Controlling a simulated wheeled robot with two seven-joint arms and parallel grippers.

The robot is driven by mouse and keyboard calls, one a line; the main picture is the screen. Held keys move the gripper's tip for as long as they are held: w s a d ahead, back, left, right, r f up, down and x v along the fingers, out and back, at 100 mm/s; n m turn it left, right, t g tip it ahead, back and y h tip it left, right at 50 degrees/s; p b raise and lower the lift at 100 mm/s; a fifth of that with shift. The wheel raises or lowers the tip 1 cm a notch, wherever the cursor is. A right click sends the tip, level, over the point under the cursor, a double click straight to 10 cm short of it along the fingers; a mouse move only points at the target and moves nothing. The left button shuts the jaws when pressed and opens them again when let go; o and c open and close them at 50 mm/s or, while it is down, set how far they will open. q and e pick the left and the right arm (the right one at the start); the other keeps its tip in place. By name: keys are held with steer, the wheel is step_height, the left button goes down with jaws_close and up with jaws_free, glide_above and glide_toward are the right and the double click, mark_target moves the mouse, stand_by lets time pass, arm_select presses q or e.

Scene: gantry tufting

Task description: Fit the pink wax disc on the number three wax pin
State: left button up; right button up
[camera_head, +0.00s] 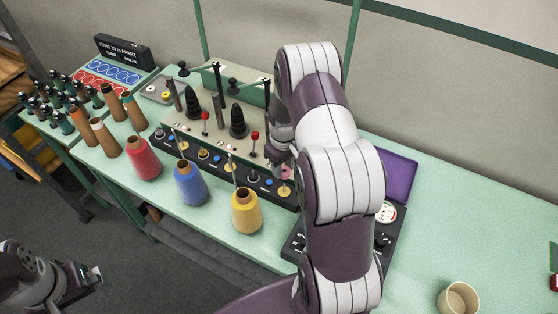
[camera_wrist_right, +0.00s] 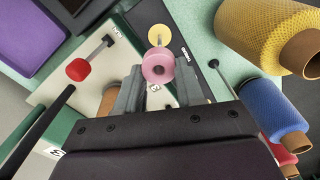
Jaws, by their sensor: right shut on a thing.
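The pink wax disc (camera_wrist_right: 158,66) is between the fingertips of my right gripper (camera_wrist_right: 159,80), which is shut on it. In the head view the disc (camera_head: 287,172) shows just below the right gripper (camera_head: 282,158), over the right end of the dark rail (camera_head: 262,184). A pale yellow disc (camera_wrist_right: 160,37) lies just beyond the pink one in the wrist view. I cannot make out the number three pin clearly. My left gripper (camera_head: 90,273) is at the lower left, away from the table; its jaws are unclear.
Red (camera_head: 144,158), blue (camera_head: 189,182) and yellow (camera_head: 246,211) yarn cones stand in front of the rail. Red-topped levers and black cones stand on the panel behind. A purple tray (camera_head: 400,178) and a beige cup (camera_head: 458,298) are to the right.

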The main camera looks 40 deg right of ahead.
mark_target(283, 190)
step_height(283, 190, down, 3)
steer(key=shift+r+b, duration=0.1)
steer(key=shift+b, duration=1)
steer(key=shift+s+f+b, duration=0.1)
steer(key=shift+f+b, duration=0.8)
steer(key=shift+f, duration=0.3)
steer(key=shift+f+b, duration=0.75)
steer(key=shift+f, duration=0.3)
steer(key=shift+f+b, duration=0.55)
steer(key=shift+f, duration=0.25)
steer(key=o, duration=1.1)
